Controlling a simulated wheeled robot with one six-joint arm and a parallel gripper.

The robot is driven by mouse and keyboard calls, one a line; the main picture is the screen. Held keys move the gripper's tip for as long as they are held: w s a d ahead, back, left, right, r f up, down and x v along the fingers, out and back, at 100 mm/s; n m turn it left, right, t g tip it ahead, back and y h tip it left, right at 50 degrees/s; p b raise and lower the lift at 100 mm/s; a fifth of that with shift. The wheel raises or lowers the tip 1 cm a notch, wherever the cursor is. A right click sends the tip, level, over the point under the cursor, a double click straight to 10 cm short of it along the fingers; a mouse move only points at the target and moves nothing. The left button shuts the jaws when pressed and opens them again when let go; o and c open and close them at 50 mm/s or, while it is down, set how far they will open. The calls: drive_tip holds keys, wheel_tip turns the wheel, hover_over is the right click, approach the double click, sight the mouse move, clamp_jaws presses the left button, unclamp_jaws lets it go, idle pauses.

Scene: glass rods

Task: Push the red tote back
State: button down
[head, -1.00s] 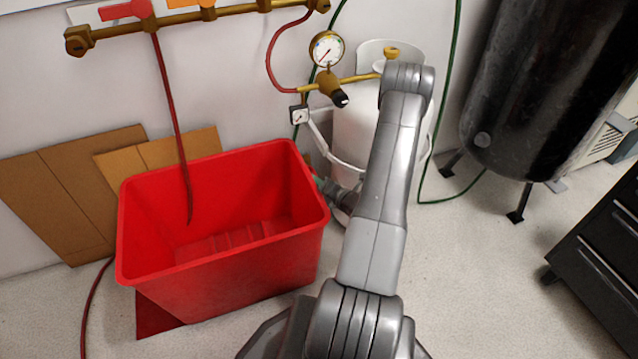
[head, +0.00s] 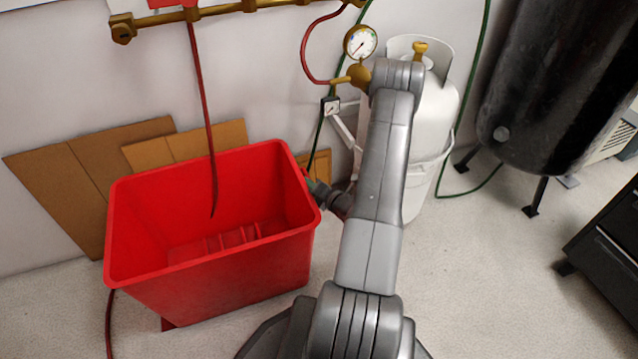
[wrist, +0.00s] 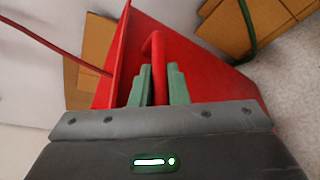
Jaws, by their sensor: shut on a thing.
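The red tote (head: 215,280) is an open, empty-looking bin on the floor, left of my arm in the head view. Its right end faces my gripper (head: 318,192), which is partly hidden behind my arm. In the wrist view, my gripper's green fingers (wrist: 158,88) are closed around a red upright part of the tote (wrist: 195,60), at its rim or handle. A red hose hangs down in front of the tote's inner back wall in the head view.
Flat cardboard pieces (head: 85,175) lean on the wall behind the tote. A white gas cylinder (head: 440,110) stands in a white bucket to the right, near a gauge (head: 360,42). A black tank (head: 550,90) and a dark cabinet (head: 610,240) are farther right. Floor between is clear.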

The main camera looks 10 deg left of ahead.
drive_tip(key=s+a, duration=0.3)
drive_tip(key=a, duration=0.2)
drive_tip(key=shift+s, duration=0.35)
drive_tip(key=c, duration=1.4)
unclamp_jaws()
drive_tip(key=shift+a, duration=0.2)
drive_tip(key=p+v, duration=0.2)
drive_tip(key=v, duration=1.2)
drive_tip(key=shift+p, duration=0.3)
drive_tip(key=shift+w+f, duration=0.15)
